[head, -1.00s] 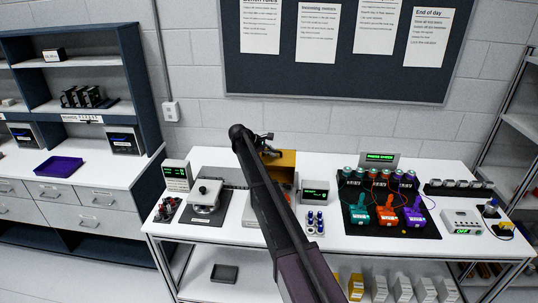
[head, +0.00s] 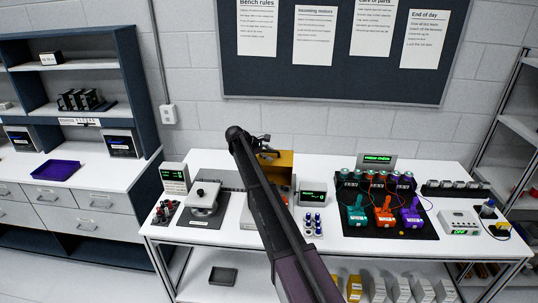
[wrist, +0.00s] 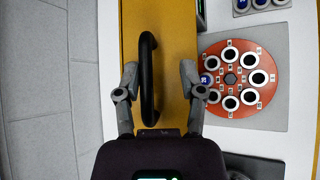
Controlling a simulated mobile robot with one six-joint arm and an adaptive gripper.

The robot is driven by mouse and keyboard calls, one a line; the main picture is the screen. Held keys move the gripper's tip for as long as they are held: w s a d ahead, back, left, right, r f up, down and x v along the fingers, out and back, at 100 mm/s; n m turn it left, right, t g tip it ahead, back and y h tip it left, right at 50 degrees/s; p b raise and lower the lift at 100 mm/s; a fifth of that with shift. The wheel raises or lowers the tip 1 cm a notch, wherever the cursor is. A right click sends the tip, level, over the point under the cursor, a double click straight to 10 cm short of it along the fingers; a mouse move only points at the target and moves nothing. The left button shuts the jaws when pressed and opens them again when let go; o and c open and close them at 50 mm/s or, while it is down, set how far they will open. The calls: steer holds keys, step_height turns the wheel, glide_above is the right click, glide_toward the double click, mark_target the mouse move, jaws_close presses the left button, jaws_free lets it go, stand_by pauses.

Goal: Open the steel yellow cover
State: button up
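The yellow cover (head: 284,158) shows in the head view at the back of the bench, partly hidden behind my arm. In the wrist view it is a yellow panel (wrist: 172,35) with a long black bar handle (wrist: 148,85). My gripper (wrist: 159,75) is open, with one finger on each side of the handle. The handle lies nearer the left finger, and I cannot tell whether that finger touches it. The right finger is near the panel's right edge. In the head view the gripper (head: 265,140) is small and partly hidden.
A red-orange disc (wrist: 230,108) with several round holders lies right of the panel in the wrist view. A small display box (head: 312,194) and several small cylinders (head: 312,225) stand right of my arm. A grey device (head: 203,198) stands left. The wall is close behind.

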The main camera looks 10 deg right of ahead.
steer(key=w+r+p+v, duration=0.1)
steer(key=w+p+v, duration=0.1)
steer(key=p+v, duration=0.8)
steer(key=shift+w+v, duration=0.35)
steer(key=shift+v, duration=2.05)
steer(key=shift+d+r, duration=0.15)
stand_by(1.0)
steer(key=s+d+f+m+g+y+b, duration=0.1)
steer(key=s+d+f+m+y+b, duration=0.1)
steer(key=s+d+f+b, duration=0.45)
steer(key=s+d+f+m+y+b, duration=0.15)
steer(key=s+f, duration=0.25)
steer(key=s, duration=0.6)
steer(key=s+d+f+m+g+y+b, duration=0.1)
steer(key=s+d+f+m+b, duration=0.2)
steer(key=s+f, duration=0.4)
steer(key=s+f+m+y+b, duration=0.2)
steer(key=s+f+m+b, duration=0.1)
steer(key=s, duration=0.9)
steer(key=s+d+f+m+y+b, duration=0.1)
steer(key=s+f+m+y+b, duration=0.2)
steer(key=s, duration=0.8)
step_height(320, 180, down, 3)
steer(key=shift+s+d+f+b, duration=0.15)
steer(key=shift+s+d+b, duration=0.2)
steer(key=shift+b, duration=0.9)
steer(key=shift+m+y, duration=0.25)
